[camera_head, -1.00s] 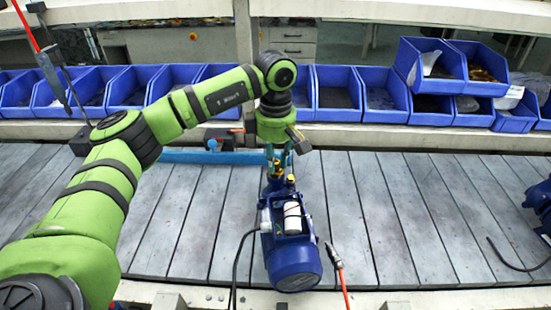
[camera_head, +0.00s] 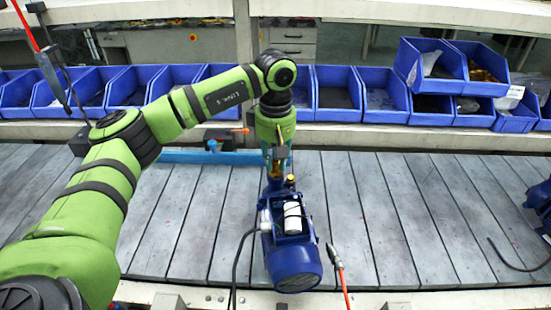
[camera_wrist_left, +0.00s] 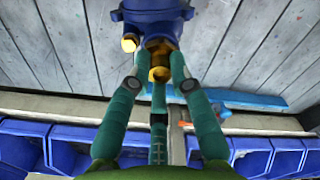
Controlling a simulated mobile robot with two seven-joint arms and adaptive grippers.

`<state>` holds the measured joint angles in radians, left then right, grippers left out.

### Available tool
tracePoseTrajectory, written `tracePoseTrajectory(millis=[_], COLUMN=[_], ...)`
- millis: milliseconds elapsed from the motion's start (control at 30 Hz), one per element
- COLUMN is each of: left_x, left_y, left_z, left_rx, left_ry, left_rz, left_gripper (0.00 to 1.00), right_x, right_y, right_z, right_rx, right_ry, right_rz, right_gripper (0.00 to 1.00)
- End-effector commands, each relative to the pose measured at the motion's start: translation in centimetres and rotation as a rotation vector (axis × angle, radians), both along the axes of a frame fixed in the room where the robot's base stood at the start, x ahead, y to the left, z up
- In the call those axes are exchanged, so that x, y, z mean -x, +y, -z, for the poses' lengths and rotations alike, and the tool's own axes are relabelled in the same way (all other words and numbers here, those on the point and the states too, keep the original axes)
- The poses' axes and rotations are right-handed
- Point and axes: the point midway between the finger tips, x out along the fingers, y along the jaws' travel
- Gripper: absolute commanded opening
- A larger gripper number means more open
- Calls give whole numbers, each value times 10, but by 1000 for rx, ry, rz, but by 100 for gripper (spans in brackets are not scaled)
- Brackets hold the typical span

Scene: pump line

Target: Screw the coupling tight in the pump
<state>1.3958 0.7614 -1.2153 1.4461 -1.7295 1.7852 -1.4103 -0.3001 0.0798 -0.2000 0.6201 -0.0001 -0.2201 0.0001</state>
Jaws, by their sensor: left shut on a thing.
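The blue pump (camera_head: 292,235) stands on the grey slatted table in the middle of the head view. Its blue end also shows at the top of the left wrist view (camera_wrist_left: 152,12). The brass coupling (camera_wrist_left: 159,68) sits at the pump's port, between the fingers. My left gripper (camera_head: 275,162) points down over the pump's far end and is shut on the coupling; its teal fingers (camera_wrist_left: 160,62) close around it in the wrist view. The fingers partly hide the coupling and its thread. A second brass fitting (camera_wrist_left: 130,43) is beside it on the pump. My right gripper is not in view.
Blue bins (camera_head: 338,92) line the shelf behind the table. A blue bar (camera_head: 190,157) lies along the table's back edge. A red-hosed tool (camera_head: 337,262) is right of the pump. Another blue pump (camera_head: 540,200) is at the right edge.

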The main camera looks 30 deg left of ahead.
Motion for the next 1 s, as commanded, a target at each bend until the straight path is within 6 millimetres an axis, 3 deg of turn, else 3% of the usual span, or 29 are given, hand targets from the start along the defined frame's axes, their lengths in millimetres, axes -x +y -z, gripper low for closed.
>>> tracePoseTrajectory(millis=[33, 100, 400, 700, 1000], left_x=[1, 1, 0, 0, 0], left_y=[-1, -1, 0, 0, 0], left_z=[1, 1, 0, 0, 0], left_rx=[1, 0, 0, 1, 1], left_ry=[3, 2, 1, 1, 0], left_rz=[1, 0, -12, -291, -311], left_gripper=[30, 42, 42, 42, 42], right_x=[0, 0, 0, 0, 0], right_y=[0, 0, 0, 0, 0], right_z=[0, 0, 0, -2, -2], right_rx=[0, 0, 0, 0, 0], right_ry=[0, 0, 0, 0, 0], right_rz=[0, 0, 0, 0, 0], right_gripper=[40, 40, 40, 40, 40])
